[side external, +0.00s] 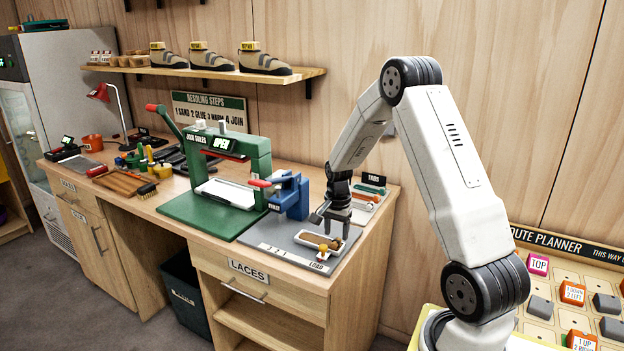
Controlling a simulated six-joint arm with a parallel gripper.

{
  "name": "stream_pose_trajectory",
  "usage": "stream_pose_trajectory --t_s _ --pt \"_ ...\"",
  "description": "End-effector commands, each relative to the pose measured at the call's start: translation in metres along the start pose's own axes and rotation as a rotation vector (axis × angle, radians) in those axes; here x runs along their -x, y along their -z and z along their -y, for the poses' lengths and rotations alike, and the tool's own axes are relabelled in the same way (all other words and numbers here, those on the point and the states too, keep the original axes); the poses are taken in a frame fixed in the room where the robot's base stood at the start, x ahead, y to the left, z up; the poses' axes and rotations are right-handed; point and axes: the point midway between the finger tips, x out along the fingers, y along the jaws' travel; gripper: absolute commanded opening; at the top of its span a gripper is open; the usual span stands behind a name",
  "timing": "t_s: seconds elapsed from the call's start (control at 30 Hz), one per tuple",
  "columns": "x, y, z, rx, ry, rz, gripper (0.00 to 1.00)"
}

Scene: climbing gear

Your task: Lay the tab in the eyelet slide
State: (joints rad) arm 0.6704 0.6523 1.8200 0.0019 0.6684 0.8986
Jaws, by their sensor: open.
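The eyelet slide looks to be the white tray (306,242) on a grey plate (272,240) marked with numbers and LOAD, in front of the blue press (290,196). A brown piece (334,243) lies in the tray; I cannot tell if it is the tab. A small orange and white knob (323,252) is at the tray's front. My gripper (333,224) is open and points down just above the tray. Its fingers partly hide the tray's back. A rack with a TABS sign (373,180) stands behind my gripper, with small pieces in it.
A green sole press (225,165) reading OPEN stands left of the blue press. A shelf (200,72) with several shoes is on the wall. A route planner board (570,290) is at the right.

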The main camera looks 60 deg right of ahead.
Motion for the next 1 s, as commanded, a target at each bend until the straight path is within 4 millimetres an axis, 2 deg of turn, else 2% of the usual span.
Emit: stream_pose_trajectory --t_s 0.3,0.5,0.7,1.0 --pt "0.052 0.001 0.001 0.0 0.003 -0.003 0.61" --pt "0.079 0.0 0.0 0.0 0.002 -0.002 0.61" --pt "0.093 0.0 0.0 0.0 0.0 -0.001 0.61" --pt "0.095 0.0 0.0 0.0 -0.001 0.0 0.61"
